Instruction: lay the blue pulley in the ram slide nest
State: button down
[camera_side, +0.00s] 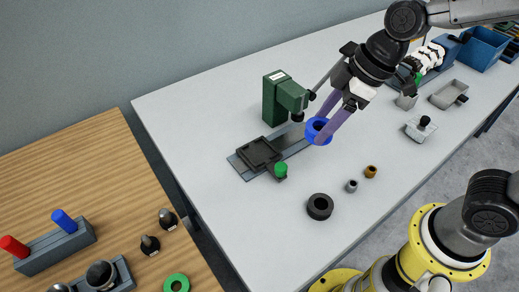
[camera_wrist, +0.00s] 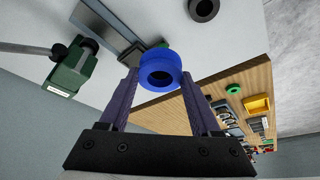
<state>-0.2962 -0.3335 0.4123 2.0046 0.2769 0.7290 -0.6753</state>
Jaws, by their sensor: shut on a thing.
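The blue pulley (camera_side: 318,130) is a thick ring held between the purple fingers of my gripper (camera_side: 325,132), above the white table. In the wrist view the pulley (camera_wrist: 160,69) sits between the fingertips (camera_wrist: 160,80), its bore facing the camera. The ram slide nest (camera_side: 259,154) is a dark square holder on a grey slide plate (camera_side: 239,166), with a green knob (camera_side: 281,170) beside it. My gripper is to the right of the nest and higher. In the wrist view the slide plate (camera_wrist: 103,22) shows only in part, beyond the left finger.
A green press (camera_side: 274,98) stands behind the slide. A black ring (camera_side: 320,206), a small grey bushing (camera_side: 352,186) and a brown one (camera_side: 371,171) lie in front. A grey tray (camera_side: 449,94) and blue bin (camera_side: 484,48) are at right. A wooden table (camera_side: 85,175) adjoins at left.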

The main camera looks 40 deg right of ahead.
jog(key=w+a+f, duration=0.1)
jog(key=w+f, duration=0.1)
jog(key=w, duration=0.2)
jog(key=w+a+f, duration=0.2)
jog(key=w+f, duration=0.1)
jog(key=w+a+f, duration=0.1)
jog(key=w+f, duration=0.2)
jog(key=w, duration=0.1)
jog(key=shift+w+a+f, duration=0.25)
jog(key=shift+w+a, duration=0.05)
jog(key=shift+a, duration=0.1)
jog(key=shift+w+a+f, duration=0.2)
jog(key=shift+w+f, duration=0.25)
jog(key=shift+f, duration=0.15)
jog(key=shift+w+f, duration=0.2)
jog(key=shift+f, duration=1.5)
jog(key=shift+f, duration=0.15)
jog(key=shift+c, duration=0.5)
grip_release()
